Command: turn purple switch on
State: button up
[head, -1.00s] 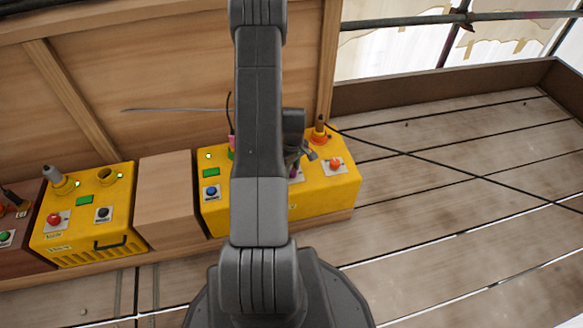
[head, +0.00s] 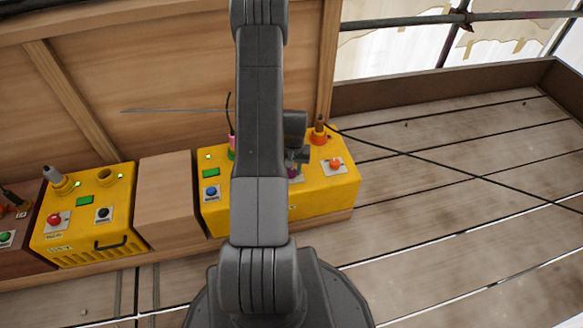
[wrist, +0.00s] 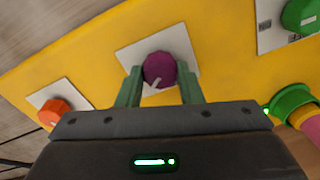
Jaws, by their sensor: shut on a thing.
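The purple switch (wrist: 159,70) is a round knob with a pale pointer mark, set on a white plate (wrist: 127,54) on the yellow box. In the wrist view my gripper (wrist: 159,82) has one green finger on each side of the knob and is shut on it. The pale mark slants toward the lower left in that view.
The yellow box (head: 330,193) also bears an orange knob (head: 335,163), a blue knob (head: 211,192) and an orange socket with a cable (head: 319,134). A green knob (wrist: 300,15) and a green socket (wrist: 291,101) show in the wrist view. A second yellow box (head: 120,220) stands left.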

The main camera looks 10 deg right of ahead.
aim_at(293, 171)
jog(key=m, duration=0.6)
jog(key=shift+m+p, duration=0.3)
jog(key=shift+p, duration=0.1)
dwell(0.4)
jog(key=o, duration=1)
jog(key=shift+r, duration=0.1)
jog(key=r+p, duration=0.1)
jog(key=r, duration=0.3)
jog(key=r+p, duration=0.2)
jog(key=r, duration=0.3)
jog(key=r+p, duration=0.1)
jog(key=r, duration=0.3)
jog(key=shift+s+d+r, duration=0.15)
jog(key=shift+s+r, duration=0.1)
jog(key=shift+r, duration=0.05)
jog(key=shift+f, duration=0.1)
